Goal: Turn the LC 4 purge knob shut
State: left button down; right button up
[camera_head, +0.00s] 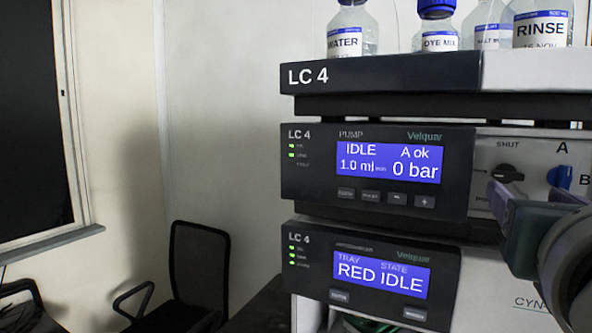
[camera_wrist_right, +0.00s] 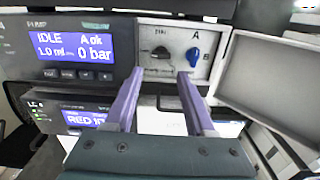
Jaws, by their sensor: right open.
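The LC 4 purge knob is the black knob (camera_head: 507,173) on the pale panel right of the pump display, below the word SHUT. In the right wrist view the black knob (camera_wrist_right: 159,54) shows just beyond and between my fingertips. Its exact pointer angle is hard to tell. My right gripper (camera_head: 500,196) is open, with purple fingers, just in front of and below the knob. In the right wrist view the gripper (camera_wrist_right: 160,75) has nothing between its fingers, and I see no clear contact with the knob. My left gripper is not in view.
A blue A/B knob (camera_head: 560,176) sits right of the black knob; in the wrist view it (camera_wrist_right: 192,57) is near the right fingertip. The pump display (camera_head: 388,163) reads IDLE, 0 bar. Bottles (camera_head: 440,40) stand on top. A grey panel (camera_wrist_right: 265,75) stands at right.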

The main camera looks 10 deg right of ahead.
aim_at(508, 180)
jog(key=p+x, duration=0.1)
jog(key=x, duration=0.2)
jog(key=p+x, duration=0.1)
jog(key=x, duration=0.2)
jog(key=shift+d+r, duration=0.15)
jog(key=shift+r, duration=0.05)
jog(key=shift+p+x, duration=0.35)
jog(key=shift+x, duration=0.55)
jog(key=shift+f, duration=0.2)
jog(key=shift+c, duration=0.2)
grip_shut()
